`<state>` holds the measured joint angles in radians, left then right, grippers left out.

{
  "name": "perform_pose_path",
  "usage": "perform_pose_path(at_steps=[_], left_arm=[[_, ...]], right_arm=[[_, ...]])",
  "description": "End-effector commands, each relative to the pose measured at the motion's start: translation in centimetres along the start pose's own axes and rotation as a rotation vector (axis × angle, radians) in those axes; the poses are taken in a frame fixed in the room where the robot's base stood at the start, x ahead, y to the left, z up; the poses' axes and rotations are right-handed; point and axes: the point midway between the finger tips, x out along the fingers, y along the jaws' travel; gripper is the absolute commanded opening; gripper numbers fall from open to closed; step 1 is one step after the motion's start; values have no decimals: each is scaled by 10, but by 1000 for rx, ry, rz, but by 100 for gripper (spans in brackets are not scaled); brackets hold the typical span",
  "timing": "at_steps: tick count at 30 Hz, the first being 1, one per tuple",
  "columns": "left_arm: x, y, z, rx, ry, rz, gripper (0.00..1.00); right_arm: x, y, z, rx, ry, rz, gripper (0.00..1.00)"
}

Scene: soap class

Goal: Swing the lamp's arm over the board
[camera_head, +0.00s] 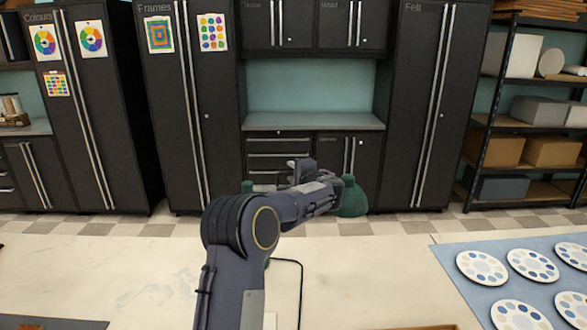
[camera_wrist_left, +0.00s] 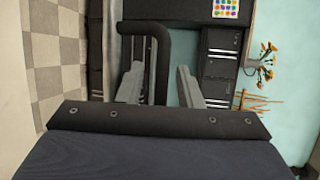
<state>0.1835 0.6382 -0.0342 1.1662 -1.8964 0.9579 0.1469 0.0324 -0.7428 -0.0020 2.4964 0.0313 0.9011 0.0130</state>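The lamp's dark green shade (camera_head: 350,198) shows just right of the end of my left arm. A small green part (camera_head: 248,187) shows left of that arm; most of the lamp is hidden behind it. My left gripper (camera_head: 303,170) is raised at the middle of the head view. In the left wrist view its two grey fingers (camera_wrist_left: 160,88) stand apart, with a dark bent bar (camera_wrist_left: 160,62) in the gap between them. I cannot tell if they touch it. A brown wooden edge (camera_head: 420,327), possibly the board, shows at the bottom. My right gripper is not in view.
A black cord (camera_head: 300,285) lies on the pale table (camera_head: 370,265). A blue mat (camera_head: 460,262) with several white paint palettes (camera_head: 482,267) is at the right. A dark mat (camera_head: 50,323) is at the bottom left. The table's left middle is clear. Dark cabinets stand beyond.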

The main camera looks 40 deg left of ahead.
Motion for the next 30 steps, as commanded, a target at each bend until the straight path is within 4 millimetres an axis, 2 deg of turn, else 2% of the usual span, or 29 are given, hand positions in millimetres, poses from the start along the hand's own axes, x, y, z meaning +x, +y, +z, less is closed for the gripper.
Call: perform_pose_path(at_steps=[9,17,26,30], left_arm=[[4,1,0,0,1,0,33],[4,0,0,0,0,0,0],[4,1,0,0,1,0,0],[2,3,0,1,18,-1,0]], right_arm=[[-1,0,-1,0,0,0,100],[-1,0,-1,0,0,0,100],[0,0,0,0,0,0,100],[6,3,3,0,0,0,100]])
